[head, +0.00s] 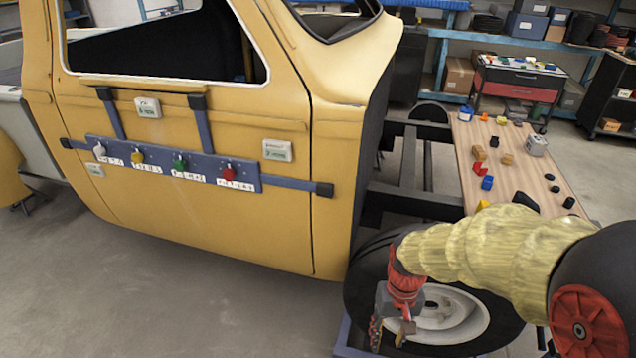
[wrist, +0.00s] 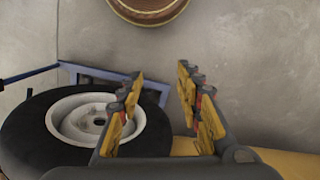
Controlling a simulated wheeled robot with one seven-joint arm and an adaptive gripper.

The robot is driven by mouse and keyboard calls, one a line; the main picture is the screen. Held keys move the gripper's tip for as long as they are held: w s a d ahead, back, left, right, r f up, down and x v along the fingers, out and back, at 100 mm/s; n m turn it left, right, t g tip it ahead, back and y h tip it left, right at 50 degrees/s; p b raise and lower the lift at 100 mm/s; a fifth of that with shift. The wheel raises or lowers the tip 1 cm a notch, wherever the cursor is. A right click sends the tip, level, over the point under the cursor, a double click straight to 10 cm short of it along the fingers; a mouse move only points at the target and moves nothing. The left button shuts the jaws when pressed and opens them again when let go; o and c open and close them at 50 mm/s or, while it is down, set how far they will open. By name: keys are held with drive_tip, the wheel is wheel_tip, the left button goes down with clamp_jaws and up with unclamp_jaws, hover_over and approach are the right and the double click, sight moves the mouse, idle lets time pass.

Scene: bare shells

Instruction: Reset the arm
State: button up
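My gripper (head: 391,332) hangs at the end of my sleeved arm in front of the vehicle's wheel (head: 452,312) in the head view.
A yellow vehicle door (head: 200,225) carries a blue bar (head: 170,164) with several coloured knobs. A wooden board (head: 535,180) with several small blocks lies behind my arm. A tool cart (head: 520,85) and shelves stand behind. Bare floor (head: 130,290) is clear at front left.

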drive_tip(key=s+d+r+t+p, duration=0.1)
drive_tip(key=s+r+t, duration=0.2)
drive_tip(key=r, duration=0.9)
drive_tip(key=s+d+r+t+p, duration=0.1)
drive_tip(key=s+r+t, duration=0.3)
drive_tip(key=r, duration=0.8)
drive_tip(key=shift+s+d+p, duration=0.35)
drive_tip(key=shift+s+p, duration=0.05)
drive_tip(key=shift+s, duration=0.65)
drive_tip(key=shift+r, duration=0.1)
drive_tip(key=shift+c, duration=0.5)
